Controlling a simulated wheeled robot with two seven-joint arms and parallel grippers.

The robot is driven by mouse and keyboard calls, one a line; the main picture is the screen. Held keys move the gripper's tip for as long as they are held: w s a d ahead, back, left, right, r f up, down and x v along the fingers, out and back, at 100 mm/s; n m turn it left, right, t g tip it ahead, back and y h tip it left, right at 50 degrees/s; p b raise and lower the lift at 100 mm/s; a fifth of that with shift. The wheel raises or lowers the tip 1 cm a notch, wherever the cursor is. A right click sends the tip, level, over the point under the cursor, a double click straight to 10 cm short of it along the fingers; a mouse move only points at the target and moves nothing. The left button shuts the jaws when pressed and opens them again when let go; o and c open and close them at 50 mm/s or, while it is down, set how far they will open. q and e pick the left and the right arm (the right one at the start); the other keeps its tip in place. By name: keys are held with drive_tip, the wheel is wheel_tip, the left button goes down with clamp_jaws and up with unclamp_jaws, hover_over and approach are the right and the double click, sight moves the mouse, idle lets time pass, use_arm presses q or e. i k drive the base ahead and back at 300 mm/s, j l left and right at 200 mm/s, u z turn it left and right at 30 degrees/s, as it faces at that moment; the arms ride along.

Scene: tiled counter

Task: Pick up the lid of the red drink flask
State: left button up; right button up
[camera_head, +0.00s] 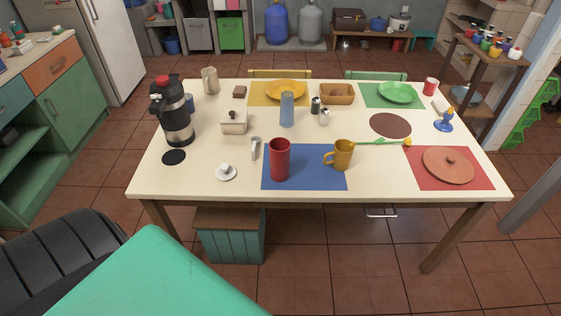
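A tall red cylindrical vessel (280,162) stands upright on the blue placemat (325,178) near the table's front edge. I cannot tell whether its top is closed by a lid. A tall black and silver flask (177,122) with a handle and a red top (162,80) stands at the table's left. A small white round piece with a knob (226,171) lies on the table left of the blue placemat. A flat black disc (174,157) lies in front of the black flask. Neither of my grippers is in view.
A mustard mug (342,155) stands right of the red vessel. A white lidded box (234,123), a blue glass (287,108) and a small grey item (255,148) stand behind or left of it. A terracotta lid-like disc (448,166) lies on the red placemat (480,178).

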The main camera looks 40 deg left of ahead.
sight(226, 172)
drive_tip(key=u, duration=1.6)
drive_tip(key=i+j+z, duration=0.2)
drive_tip(key=i+j, duration=0.05)
drive_tip(key=j, duration=0.1)
